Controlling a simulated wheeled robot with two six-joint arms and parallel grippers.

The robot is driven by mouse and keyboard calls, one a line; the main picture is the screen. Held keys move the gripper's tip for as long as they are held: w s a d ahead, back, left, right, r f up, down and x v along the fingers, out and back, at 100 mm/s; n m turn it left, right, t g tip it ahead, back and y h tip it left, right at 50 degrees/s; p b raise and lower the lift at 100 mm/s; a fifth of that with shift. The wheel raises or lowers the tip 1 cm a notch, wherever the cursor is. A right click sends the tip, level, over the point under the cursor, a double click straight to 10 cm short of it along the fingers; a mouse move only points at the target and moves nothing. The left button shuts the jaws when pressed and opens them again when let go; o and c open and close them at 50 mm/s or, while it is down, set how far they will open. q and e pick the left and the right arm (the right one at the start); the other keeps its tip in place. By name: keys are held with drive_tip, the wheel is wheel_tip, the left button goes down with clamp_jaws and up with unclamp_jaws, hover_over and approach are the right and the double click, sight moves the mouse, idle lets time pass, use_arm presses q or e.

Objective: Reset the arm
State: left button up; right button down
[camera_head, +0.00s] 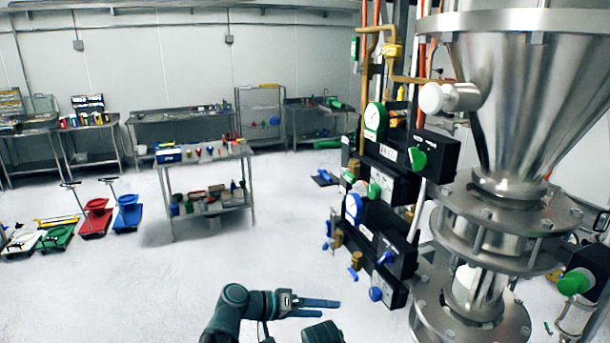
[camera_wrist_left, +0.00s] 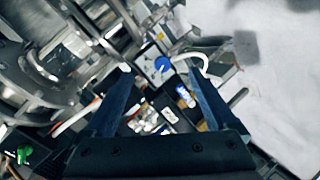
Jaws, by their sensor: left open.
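My left gripper (camera_head: 320,307) is at the bottom middle of the head view, its blue fingers pointing right. In the left wrist view its two fingers (camera_wrist_left: 165,95) stand wide apart with nothing between them. It is open and empty, apart from the valve panel and the sifter. A dark rounded part at the bottom edge of the head view looks like part of my arm. My right gripper does not show in either view.
The steel sifter (camera_head: 530,90) with its funnel and flanges fills the right side. Beside it hangs a black valve panel (camera_head: 385,225) with gauges and knobs. A steel cart (camera_head: 210,155) stands behind left. Coloured trolleys (camera_head: 96,215) stand farther left. The white floor between is clear.

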use_arm(q)
drive_tip(key=s+a+f+n+g+y, duration=0.1)
drive_tip(key=s+a+f+y, duration=0.3)
drive_tip(key=a, duration=0.3)
drive_tip(key=s+a+f+n+g+y, duration=0.1)
drive_tip(key=s+a+f+y, duration=0.2)
drive_tip(key=a+f+y, duration=0.35)
drive_tip(key=s+a+f+n+g+y, duration=0.1)
drive_tip(key=s+a+f+y, duration=0.2)
drive_tip(key=a, duration=0.5)
drive_tip(key=s+d+f+m+b, duration=0.2)
drive_tip(key=d+f+b, duration=0.3)
drive_tip(key=f+b, duration=0.3)
drive_tip(key=s+d+f+m+g+b, duration=0.1)
drive_tip(key=s+d+f+m+b, duration=0.1)
drive_tip(key=s+d+f+b, duration=0.2)
wheel_tip(320, 180, down, 4)
drive_tip(key=d+b, duration=0.2)
drive_tip(key=b, duration=0.1)
drive_tip(key=shift+y+b, duration=0.35)
drive_tip(key=shift+r, duration=0.1)
